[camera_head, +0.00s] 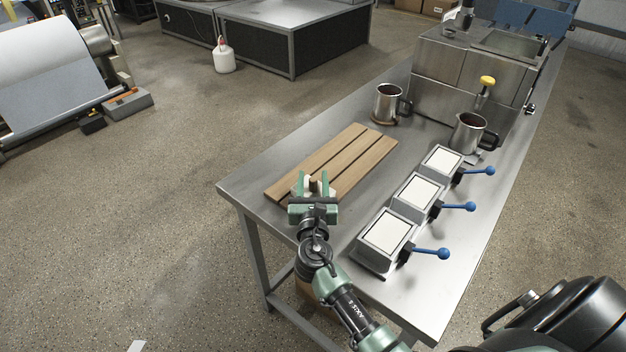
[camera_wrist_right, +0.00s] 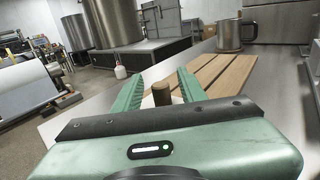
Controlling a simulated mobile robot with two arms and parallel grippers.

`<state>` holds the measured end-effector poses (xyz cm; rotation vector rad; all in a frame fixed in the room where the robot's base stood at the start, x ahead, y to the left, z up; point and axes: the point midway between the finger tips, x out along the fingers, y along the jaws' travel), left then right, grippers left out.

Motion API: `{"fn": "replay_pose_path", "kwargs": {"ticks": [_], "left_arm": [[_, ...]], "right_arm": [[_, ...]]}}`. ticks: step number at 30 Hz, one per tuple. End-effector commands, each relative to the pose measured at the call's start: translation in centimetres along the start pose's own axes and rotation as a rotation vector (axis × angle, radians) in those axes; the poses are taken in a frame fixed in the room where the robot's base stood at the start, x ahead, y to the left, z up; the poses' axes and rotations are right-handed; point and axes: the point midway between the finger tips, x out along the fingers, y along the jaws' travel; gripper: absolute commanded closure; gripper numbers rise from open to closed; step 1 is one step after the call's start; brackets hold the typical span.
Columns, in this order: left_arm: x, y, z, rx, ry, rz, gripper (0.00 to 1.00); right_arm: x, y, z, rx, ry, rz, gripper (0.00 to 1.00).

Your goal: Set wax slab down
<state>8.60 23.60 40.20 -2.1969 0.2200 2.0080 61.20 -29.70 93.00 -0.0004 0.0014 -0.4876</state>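My right gripper (camera_head: 313,184) is over the near end of the slatted wooden rack (camera_head: 350,151). Its two green fingers stand apart. Between them is a short brown peg (camera_wrist_right: 161,93) with a pale piece (camera_wrist_right: 177,100) beside or under it; this looks like the wax slab and its handle, mostly hidden by the gripper. I see gaps between the peg and the fingers in the right wrist view. Whether the pale piece rests on the slats is hard to tell. My left gripper is not in view.
The rack lies on a steel table (camera_head: 261,174). Several white-topped blocks with blue-knobbed levers, such as the nearest block (camera_head: 386,233), stand to its right. Two metal mugs, one at the rack's far end (camera_head: 387,104) and one right (camera_head: 468,133), stand before a steel unit (camera_head: 440,80).

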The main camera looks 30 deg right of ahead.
Motion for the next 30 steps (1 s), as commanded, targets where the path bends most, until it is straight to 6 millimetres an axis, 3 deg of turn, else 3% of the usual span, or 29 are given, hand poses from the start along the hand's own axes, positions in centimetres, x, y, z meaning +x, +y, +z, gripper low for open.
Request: {"fn": "replay_pose_path", "kwargs": {"ticks": [5, 21, 30], "left_arm": [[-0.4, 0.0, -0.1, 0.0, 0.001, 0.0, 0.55], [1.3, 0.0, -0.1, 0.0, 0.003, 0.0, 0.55], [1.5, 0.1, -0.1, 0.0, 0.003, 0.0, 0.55]], "right_arm": [[0.0, 0.0, 0.5, 0.001, 0.0, 0.0, 0.59], [-10.2, 0.0, 0.0, 0.0, 0.002, 0.0, 0.59], [-12.0, 0.0, 0.3, 0.0, -0.001, -0.001, 0.59]]}}
